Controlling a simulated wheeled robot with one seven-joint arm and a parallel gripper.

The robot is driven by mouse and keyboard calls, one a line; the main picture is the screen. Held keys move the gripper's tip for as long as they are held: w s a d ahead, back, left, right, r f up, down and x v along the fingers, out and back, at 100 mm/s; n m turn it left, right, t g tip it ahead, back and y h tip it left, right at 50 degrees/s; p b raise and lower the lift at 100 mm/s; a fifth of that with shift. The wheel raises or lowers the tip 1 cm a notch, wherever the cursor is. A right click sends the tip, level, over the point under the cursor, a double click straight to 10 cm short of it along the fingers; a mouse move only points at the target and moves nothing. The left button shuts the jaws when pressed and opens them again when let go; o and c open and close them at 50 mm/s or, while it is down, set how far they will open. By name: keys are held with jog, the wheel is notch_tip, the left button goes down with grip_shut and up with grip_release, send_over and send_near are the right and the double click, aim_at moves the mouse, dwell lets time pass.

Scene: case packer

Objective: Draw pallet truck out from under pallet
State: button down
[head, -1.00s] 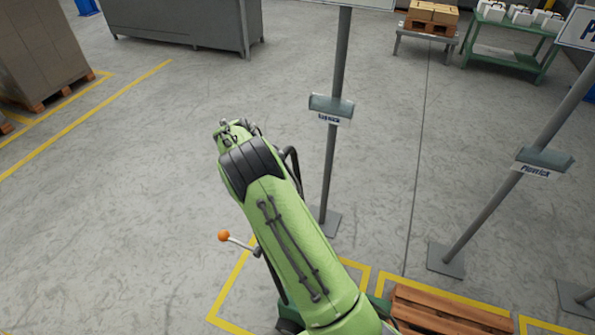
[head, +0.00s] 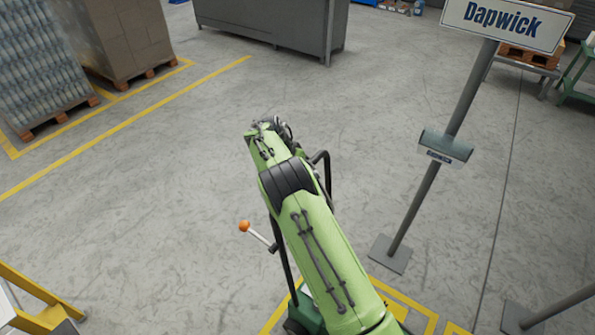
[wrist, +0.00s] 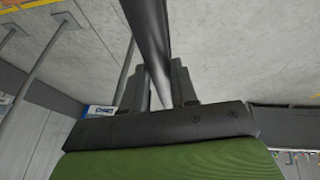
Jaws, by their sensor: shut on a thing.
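The pallet truck shows at the bottom of the head view: part of its green body (head: 306,312), its black loop handle (head: 322,168) and a lever with an orange knob (head: 244,226). My green arm covers much of it. In the wrist view, the two fingers of my gripper (wrist: 160,82) are shut on the black handle bar (wrist: 150,25), which runs between them. In the head view my gripper is mostly hidden behind the arm's end. The truck's forks and the pallet it serves are not in view.
A grey post with a Dapwick sign (head: 507,22) stands close to the right of my arm, on a floor plate (head: 390,255). A yellow frame (head: 30,285) is at the lower left. Loaded pallets (head: 125,40) stand upper left. The middle floor is clear.

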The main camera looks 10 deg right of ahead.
jog(key=shift+s+d, duration=0.55)
jog(key=shift+s, duration=0.1)
jog(key=shift+w+a, duration=0.15)
jog(key=c, duration=1.2)
grip_release()
jog(key=shift+w, duration=0.1)
jog(key=o, duration=0.3)
jog(key=shift+w+a+f, duration=0.1)
jog(key=shift+w+a, duration=0.05)
jog(key=p+v, duration=0.2)
jog(key=v, duration=1.3)
jog(key=shift+a+r, duration=0.1)
jog(key=shift+r, duration=0.3)
